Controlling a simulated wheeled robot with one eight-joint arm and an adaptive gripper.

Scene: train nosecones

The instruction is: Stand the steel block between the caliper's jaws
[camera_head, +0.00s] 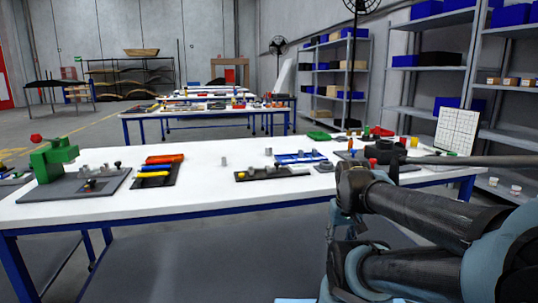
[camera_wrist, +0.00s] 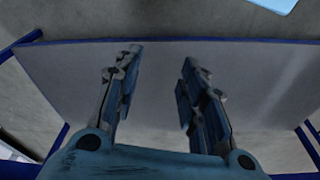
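In the head view, several small grey metal pieces stand on the white table, among them one on bare tabletop (camera_head: 224,161) and one by the blue tray (camera_head: 268,152). I cannot tell which is the steel block. No caliper can be made out for sure; a dark tray (camera_head: 272,173) with small metal parts lies at the table's middle. My gripper (camera_wrist: 160,60) shows in the wrist view with its two fingers well apart and nothing between them. It is away from the tabletop items, facing a grey panel.
A green press (camera_head: 54,158) stands on a dark plate at the left of the white table (camera_head: 190,203). A tray with orange and yellow handles (camera_head: 160,168) lies beside it. Dark items and a gridded white board (camera_head: 457,131) crowd the right end. The front strip is clear.

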